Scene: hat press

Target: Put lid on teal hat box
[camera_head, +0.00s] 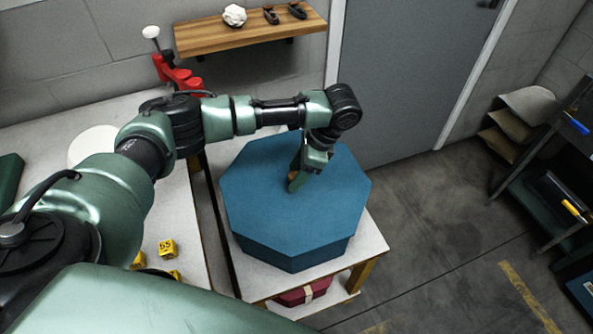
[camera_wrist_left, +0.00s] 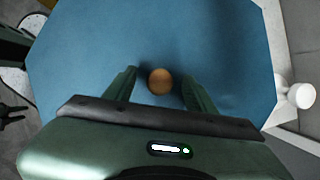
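The teal hat box (camera_head: 292,252) is a large octagon on a small white table beside the bench. Its flat teal lid (camera_head: 262,205) lies level on top, with its edges in line with the box walls; I cannot tell whether it is fully seated. A round wooden knob (camera_wrist_left: 161,81) stands at the lid's middle. My left gripper (camera_head: 293,182) points down over the lid, and in the left wrist view its open fingers (camera_wrist_left: 160,88) stand on either side of the knob with a gap on both sides. My right gripper is not in view.
The white table (camera_head: 372,236) has a red box (camera_head: 303,293) on its lower shelf. The bench at left holds a red press (camera_head: 178,75), a white disc (camera_head: 93,147) and yellow blocks (camera_head: 168,249). A dark rack (camera_head: 545,185) stands at right; the floor between is clear.

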